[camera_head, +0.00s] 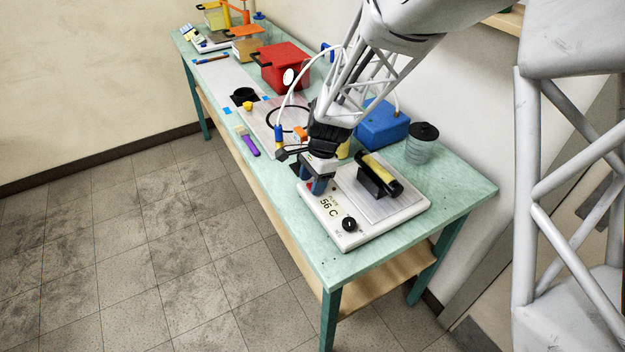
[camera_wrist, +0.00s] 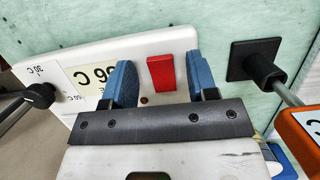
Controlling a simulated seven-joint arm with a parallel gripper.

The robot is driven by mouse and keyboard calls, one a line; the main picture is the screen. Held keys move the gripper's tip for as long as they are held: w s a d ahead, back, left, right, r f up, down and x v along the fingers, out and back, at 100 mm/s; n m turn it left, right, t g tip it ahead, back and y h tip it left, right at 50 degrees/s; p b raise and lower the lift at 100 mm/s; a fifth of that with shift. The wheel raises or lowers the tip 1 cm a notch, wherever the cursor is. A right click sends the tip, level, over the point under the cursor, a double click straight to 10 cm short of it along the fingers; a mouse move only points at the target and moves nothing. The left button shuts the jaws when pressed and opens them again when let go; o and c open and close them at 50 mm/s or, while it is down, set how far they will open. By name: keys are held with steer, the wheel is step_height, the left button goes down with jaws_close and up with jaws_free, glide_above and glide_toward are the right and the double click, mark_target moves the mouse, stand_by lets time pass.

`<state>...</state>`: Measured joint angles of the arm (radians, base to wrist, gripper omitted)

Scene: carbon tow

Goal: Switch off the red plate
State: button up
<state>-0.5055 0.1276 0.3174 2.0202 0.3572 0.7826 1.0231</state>
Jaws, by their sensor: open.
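My gripper (camera_head: 318,184) is over the plate's left front corner. In the wrist view, its two blue fingers are open (camera_wrist: 161,78), one on either side of the red switch, with nothing held. Whether they touch the casing I cannot tell.
A yellow roll on a black stand (camera_head: 380,175) sits on the plate. A blue box (camera_head: 382,126) and a lidded jar (camera_head: 421,144) stand behind it. A black square base with a rod (camera_wrist: 258,68) is close beside the fingers. A red box (camera_head: 285,67) is farther along.

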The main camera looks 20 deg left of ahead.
steer(key=shift+r, duration=0.1)
steer(key=shift+v, duration=3.8)
steer(key=s+d+r+n+t, duration=0.1)
steer(key=s+d+r, duration=0.25)
steer(key=d, duration=0.25)
steer(key=s+d+r+n+t, duration=0.1)
steer(key=s+d+r+n, duration=0.2)
steer(key=d, duration=0.4)
steer(key=s+d+r, duration=0.3)
steer(key=d+r, duration=0.2)
steer(key=d, duration=0.1)
steer(key=s+d+r+n+t+h, duration=0.2)
steer(key=s+d+r+n, duration=0.1)
steer(key=s+d, duration=1.2)
steer(key=shift+s+n+t, duration=0.4)
steer(key=shift+s+n, duration=0.5)
steer(key=shift+s, duration=0.15)
